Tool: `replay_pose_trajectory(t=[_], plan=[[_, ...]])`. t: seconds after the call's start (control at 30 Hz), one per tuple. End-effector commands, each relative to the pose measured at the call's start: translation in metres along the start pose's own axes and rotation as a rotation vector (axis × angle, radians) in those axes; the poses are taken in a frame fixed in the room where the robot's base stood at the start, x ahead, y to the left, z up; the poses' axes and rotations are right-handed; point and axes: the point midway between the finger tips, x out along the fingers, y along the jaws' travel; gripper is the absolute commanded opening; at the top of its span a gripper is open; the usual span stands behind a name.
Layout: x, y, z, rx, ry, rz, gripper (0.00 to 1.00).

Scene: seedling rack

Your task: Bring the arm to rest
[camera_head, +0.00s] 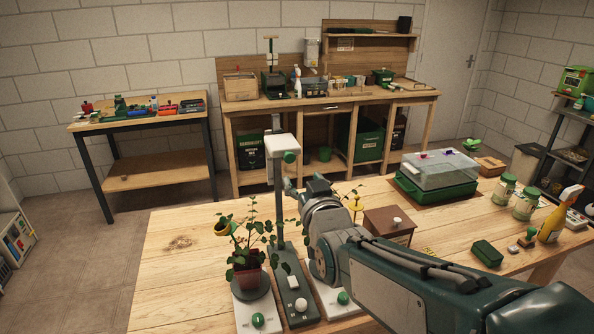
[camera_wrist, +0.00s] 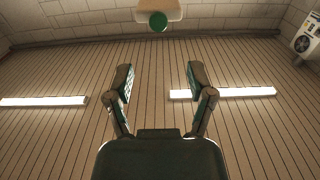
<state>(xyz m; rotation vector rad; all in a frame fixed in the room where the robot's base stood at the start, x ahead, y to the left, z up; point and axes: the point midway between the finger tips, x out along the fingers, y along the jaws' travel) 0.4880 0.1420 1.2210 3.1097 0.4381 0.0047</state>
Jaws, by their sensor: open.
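My gripper (camera_wrist: 160,80) is open and empty in the wrist view. Its two fingers stand apart against the slatted ceiling, so it points upward. In the head view my arm reaches from the lower right over the wooden table (camera_head: 185,242). Its end, small and partly hidden by my wrist, is beside a grey-green post stand (camera_head: 278,185) with a white head and green knob. That white head (camera_wrist: 158,8) also shows at the top of the wrist view. A potted plant (camera_head: 247,258) stands on a white base left of the post.
A brown box (camera_head: 389,226), a clear-lidded green tray (camera_head: 437,175), jars (camera_head: 503,190), a green box (camera_head: 487,253) and a spray bottle (camera_head: 558,215) stand to the right on the table. Its left part is bare. A workbench (camera_head: 330,105) and a side table (camera_head: 140,120) are behind.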

Motion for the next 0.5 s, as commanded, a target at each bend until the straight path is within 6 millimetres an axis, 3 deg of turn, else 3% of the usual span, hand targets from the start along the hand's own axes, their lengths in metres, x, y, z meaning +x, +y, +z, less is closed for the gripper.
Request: replay_pose_trajectory(t=[0.5], plan=[[-0.0114, 0.0019, 0.0016, 0.0, -0.015, 0.003, 0.69]])
